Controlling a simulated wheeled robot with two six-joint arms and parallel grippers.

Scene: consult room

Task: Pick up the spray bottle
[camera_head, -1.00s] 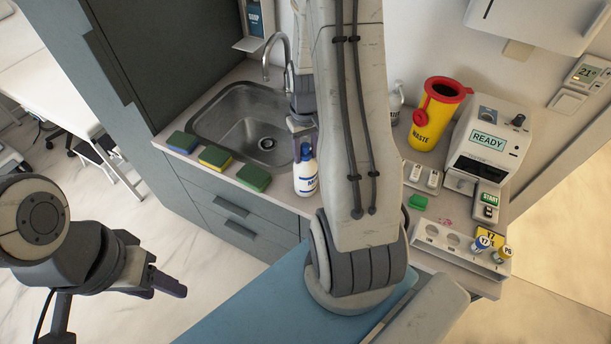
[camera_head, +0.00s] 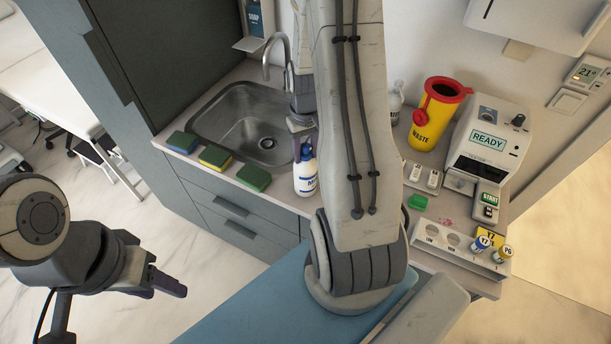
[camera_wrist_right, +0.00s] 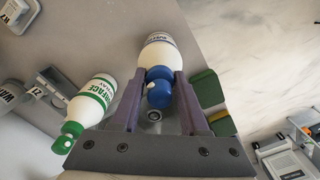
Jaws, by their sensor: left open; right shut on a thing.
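A white spray bottle with a blue label and blue head (camera_head: 306,178) stands upright near the counter's front edge, right of the green sponge. My right gripper (camera_head: 301,140) is above it and shut on its blue head. In the right wrist view, the bottle's white body (camera_wrist_right: 168,50) shows beyond the fingers, with its blue head between them. My left gripper (camera_head: 166,286) is open and empty at the lower left, away from the counter.
A sink (camera_head: 246,122) lies behind blue, yellow and green (camera_head: 254,178) sponges. A yellow waste bin (camera_head: 433,117), an analyser (camera_head: 487,142) and a vial rack (camera_head: 462,252) stand on the right. My right arm hides the middle of the counter.

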